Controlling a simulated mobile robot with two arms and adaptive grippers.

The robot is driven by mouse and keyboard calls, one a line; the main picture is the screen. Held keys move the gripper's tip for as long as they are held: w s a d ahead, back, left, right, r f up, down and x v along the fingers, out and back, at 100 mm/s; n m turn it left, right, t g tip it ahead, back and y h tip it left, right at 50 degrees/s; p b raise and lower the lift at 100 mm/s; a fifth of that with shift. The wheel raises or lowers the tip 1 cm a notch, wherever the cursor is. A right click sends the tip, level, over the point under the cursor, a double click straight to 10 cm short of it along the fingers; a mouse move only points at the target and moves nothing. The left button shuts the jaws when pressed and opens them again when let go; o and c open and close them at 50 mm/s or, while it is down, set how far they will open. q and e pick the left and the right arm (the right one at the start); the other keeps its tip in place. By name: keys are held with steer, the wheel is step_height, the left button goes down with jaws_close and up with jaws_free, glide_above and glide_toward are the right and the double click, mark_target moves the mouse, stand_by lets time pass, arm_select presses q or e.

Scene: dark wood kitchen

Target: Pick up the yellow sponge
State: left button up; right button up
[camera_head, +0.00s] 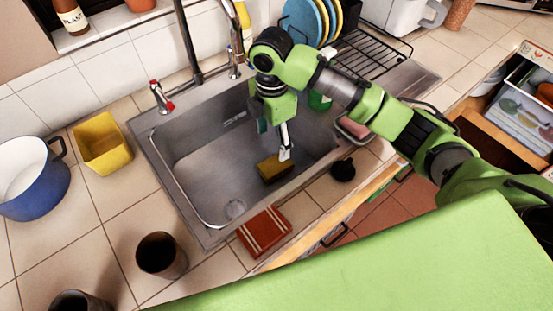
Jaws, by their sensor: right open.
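The yellow sponge (274,169), with a darker side, lies in the grey metal sink (205,163), towards its right part. My right arm comes in from the right and reaches over the sink. My right gripper (285,153) is open and points down just above the sponge's upper right end. The gripper hides a little of the sponge, and I cannot tell whether a fingertip touches it. My left gripper is not in view.
A faucet (236,60) rises behind the sink. A yellow container (101,143) and a blue pot (36,180) stand on the left. A folded red cloth (263,232) lies at the front edge, near a dark cup (161,255). A dish rack (365,55) stands behind.

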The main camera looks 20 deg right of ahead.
glide_above(276, 164)
steer(key=f, duration=0.8)
steer(key=shift+s+a, duration=0.25)
steer(key=shift+a, duration=0.15)
steer(key=shift+w+d+f+p, duration=0.15)
steer(key=shift+f+p, duration=0.15)
steer(key=shift+f, duration=1.2)
steer(key=shift+w+d+f+p, duration=0.15)
steer(key=shift+f+p, duration=0.15)
steer(key=shift+f, duration=1.2)
steer(key=shift+s, duration=0.1)
steer(key=c, duration=0.9)
